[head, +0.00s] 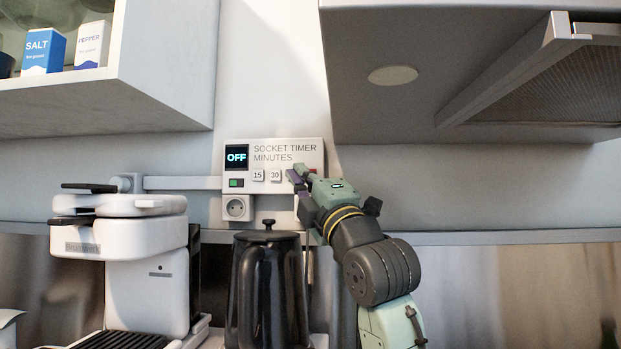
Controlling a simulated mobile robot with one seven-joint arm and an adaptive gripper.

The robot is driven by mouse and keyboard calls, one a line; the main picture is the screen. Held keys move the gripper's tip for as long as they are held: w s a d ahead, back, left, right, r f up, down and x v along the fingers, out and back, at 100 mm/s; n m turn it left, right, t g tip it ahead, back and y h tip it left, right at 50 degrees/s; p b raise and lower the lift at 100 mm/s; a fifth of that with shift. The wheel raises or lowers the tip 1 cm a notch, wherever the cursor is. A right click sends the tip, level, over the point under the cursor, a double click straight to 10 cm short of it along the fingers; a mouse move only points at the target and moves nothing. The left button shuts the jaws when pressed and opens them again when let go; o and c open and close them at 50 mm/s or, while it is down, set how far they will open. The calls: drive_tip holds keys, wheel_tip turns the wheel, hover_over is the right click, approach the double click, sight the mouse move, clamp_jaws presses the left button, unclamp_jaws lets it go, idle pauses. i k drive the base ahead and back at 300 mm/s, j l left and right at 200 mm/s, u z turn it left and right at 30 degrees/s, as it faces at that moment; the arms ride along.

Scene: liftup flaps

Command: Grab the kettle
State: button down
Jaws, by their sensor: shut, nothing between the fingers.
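The black kettle (262,292) stands upright in the lower middle of the head view, with a knob on its lid. Its lower part is cut off by the frame edge. My gripper (294,177) is above and to the right of the kettle, apart from it. Its fingers are shut with nothing between them. They are at the right part of the socket timer (285,148) on the wall, over or close to its buttons. I cannot tell whether they touch it.
A white coffee machine (135,215) stands left of the kettle. A socket (237,208) sits below the timer. An open cabinet (160,70) with salt (44,52) and pepper (92,45) boxes is at upper left. A range hood (540,75) overhangs the upper right.

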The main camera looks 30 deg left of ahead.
sight(267, 307)
drive_tip(key=k+l, duration=0.65)
drive_tip(key=k, duration=0.25)
